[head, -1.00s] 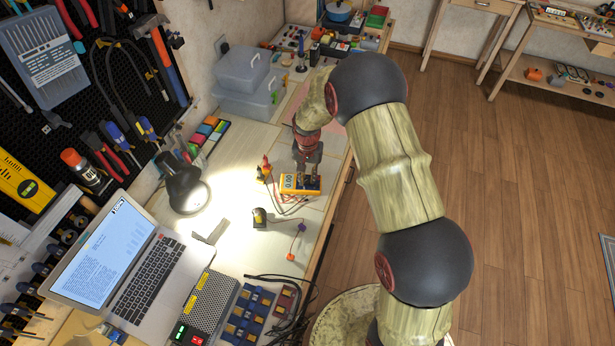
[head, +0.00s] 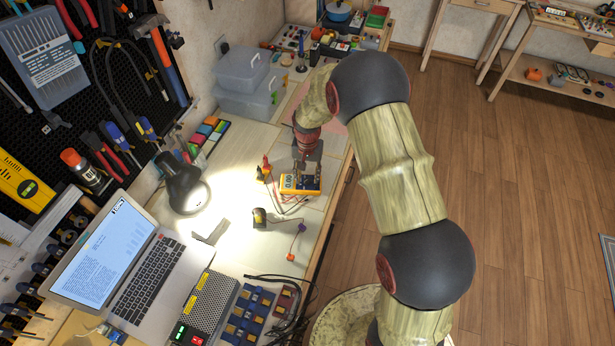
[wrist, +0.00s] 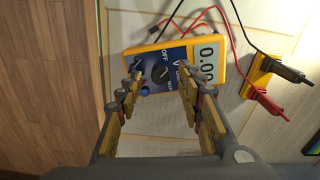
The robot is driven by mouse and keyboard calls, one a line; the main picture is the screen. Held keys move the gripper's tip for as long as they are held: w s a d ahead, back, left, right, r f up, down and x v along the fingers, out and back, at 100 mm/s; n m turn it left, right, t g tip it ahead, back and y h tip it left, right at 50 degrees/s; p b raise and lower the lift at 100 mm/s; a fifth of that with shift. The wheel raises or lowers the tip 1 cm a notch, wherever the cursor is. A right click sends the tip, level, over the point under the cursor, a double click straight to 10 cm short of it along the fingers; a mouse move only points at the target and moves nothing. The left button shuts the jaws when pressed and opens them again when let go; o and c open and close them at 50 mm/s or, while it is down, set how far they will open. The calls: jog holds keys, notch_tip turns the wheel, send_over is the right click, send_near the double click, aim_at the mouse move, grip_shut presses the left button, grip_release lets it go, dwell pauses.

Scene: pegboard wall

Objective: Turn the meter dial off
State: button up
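The yellow meter (head: 301,184) lies face up on the bench below my gripper. In the wrist view, the meter (wrist: 228,57) shows a lit grey display (wrist: 207,58) reading about 0.00. Its round dark dial (wrist: 160,73) sits on a blue face, with OFF printed near it. My gripper (wrist: 162,69) is open and empty, its two fingers apart. In the picture the dial lies between the fingertips. Whether the tips touch the meter, I cannot tell. My gripper also shows in the head view (head: 306,169). The dial's exact pointer direction is unclear.
In the head view, a desk lamp (head: 183,185) and a laptop (head: 120,262) stand to the left. A small black-and-yellow part (head: 260,217) lies nearer on the bench.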

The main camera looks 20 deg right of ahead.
aim_at(308, 179)
notch_tip(308, 179, up, 11)
dwell(0.3)
